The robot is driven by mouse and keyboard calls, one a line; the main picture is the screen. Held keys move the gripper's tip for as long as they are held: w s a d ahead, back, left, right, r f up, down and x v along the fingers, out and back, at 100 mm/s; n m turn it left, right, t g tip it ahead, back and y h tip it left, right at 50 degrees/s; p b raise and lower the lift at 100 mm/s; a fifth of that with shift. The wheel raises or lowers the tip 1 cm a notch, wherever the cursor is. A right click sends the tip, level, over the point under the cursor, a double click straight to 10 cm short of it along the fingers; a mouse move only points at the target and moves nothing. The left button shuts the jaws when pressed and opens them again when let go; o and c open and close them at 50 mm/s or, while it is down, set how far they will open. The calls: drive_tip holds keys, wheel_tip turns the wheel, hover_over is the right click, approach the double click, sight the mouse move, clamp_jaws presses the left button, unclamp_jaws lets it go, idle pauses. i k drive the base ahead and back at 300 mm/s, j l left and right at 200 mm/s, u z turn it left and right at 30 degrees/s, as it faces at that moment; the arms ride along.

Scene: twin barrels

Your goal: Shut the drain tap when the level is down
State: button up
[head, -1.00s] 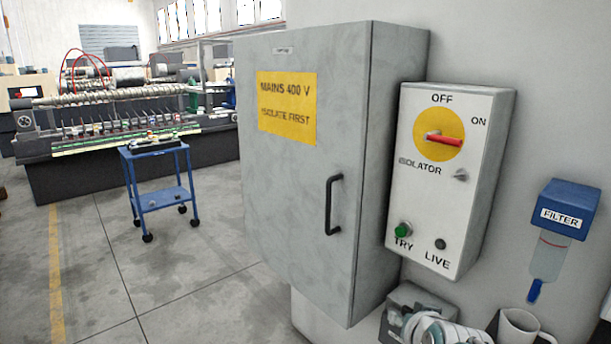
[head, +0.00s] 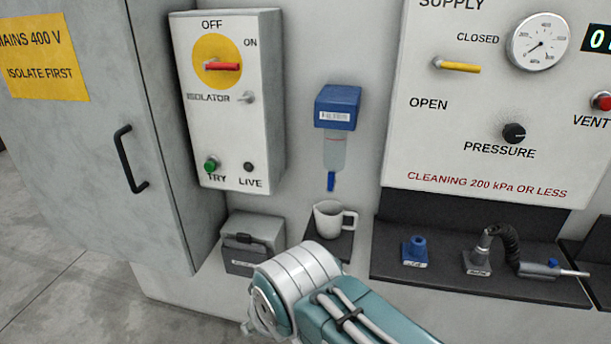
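The filter has a blue head (head: 338,108) on the wall with a pale translucent bowl (head: 334,153) under it. A thin reddish line crosses the upper bowl. The water level in it is too small to make out. The blue drain tap (head: 331,181) hangs upright at the bottom of the bowl. A white mug (head: 328,222) stands below the tap on a dark mat, handle to the right. My arm shows at the bottom centre, in front of and below the mug. My gripper is not in view.
A grey cabinet with a black handle (head: 130,160) and the isolator box (head: 232,120) stand left. A grey box (head: 254,243) sits left of the mug. The supply panel (head: 450,130) is right, above a dark tray (head: 450,270) with a blue fitting and a hose nozzle.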

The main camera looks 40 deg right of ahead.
sight(331, 182)
drive_tip(key=i+j, duration=0.15)
drive_tip(key=i+j+z, duration=0.1)
drive_tip(key=j+z, duration=0.15)
drive_tip(key=z, duration=0.2)
drive_tip(key=j+z, duration=0.3)
drive_tip(key=z, duration=0.9)
